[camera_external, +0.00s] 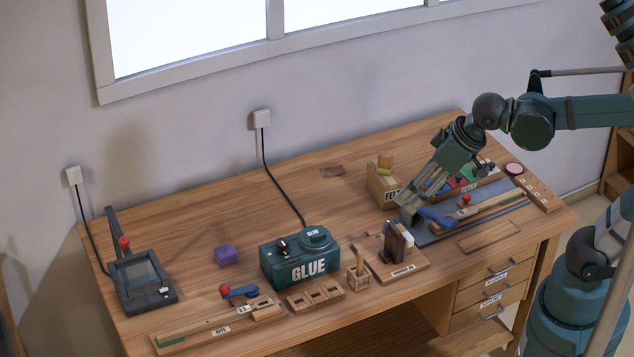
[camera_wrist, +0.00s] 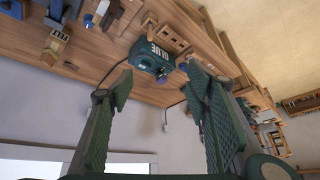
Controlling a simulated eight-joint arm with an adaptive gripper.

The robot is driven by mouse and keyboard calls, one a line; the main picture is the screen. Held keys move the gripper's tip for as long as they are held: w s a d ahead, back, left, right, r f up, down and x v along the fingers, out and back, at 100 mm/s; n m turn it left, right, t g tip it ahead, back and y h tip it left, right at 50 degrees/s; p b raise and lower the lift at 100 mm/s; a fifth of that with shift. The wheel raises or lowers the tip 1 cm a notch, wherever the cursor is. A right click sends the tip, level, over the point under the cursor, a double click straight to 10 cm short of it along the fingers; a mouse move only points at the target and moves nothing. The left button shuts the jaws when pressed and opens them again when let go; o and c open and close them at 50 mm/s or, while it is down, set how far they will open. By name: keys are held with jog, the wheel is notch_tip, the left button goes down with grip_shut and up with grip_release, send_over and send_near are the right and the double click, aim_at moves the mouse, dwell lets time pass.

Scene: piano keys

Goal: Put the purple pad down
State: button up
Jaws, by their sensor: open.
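A purple block (camera_external: 226,255), the clearest purple thing in view, rests on the bench left of the green GLUE box (camera_external: 300,262). It also shows, small, beside that box in the wrist view (camera_wrist: 183,67); I cannot tell for sure that it is the pad. My gripper (camera_external: 413,212) is over the right part of the bench, pointing down and left, well apart from the block. In the wrist view my gripper (camera_wrist: 160,78) has its two fingers wide apart, with nothing between them. My gripper hides part of the bench behind it.
A FELT box (camera_external: 382,186) stands beside my gripper, and a tray of coloured pieces (camera_external: 465,183) behind it. A wooden stand with a dark upright piece (camera_external: 394,243) is just below. A dark press (camera_external: 142,280) stands at far left. The bench around the purple block is clear.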

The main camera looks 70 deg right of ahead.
jog(key=s+f+n+t, duration=0.1)
jog(key=s+f, duration=0.2)
jog(key=s, duration=0.3)
jog(key=shift+s+f, duration=0.25)
jog(key=shift+f, duration=0.1)
dwell(1.0)
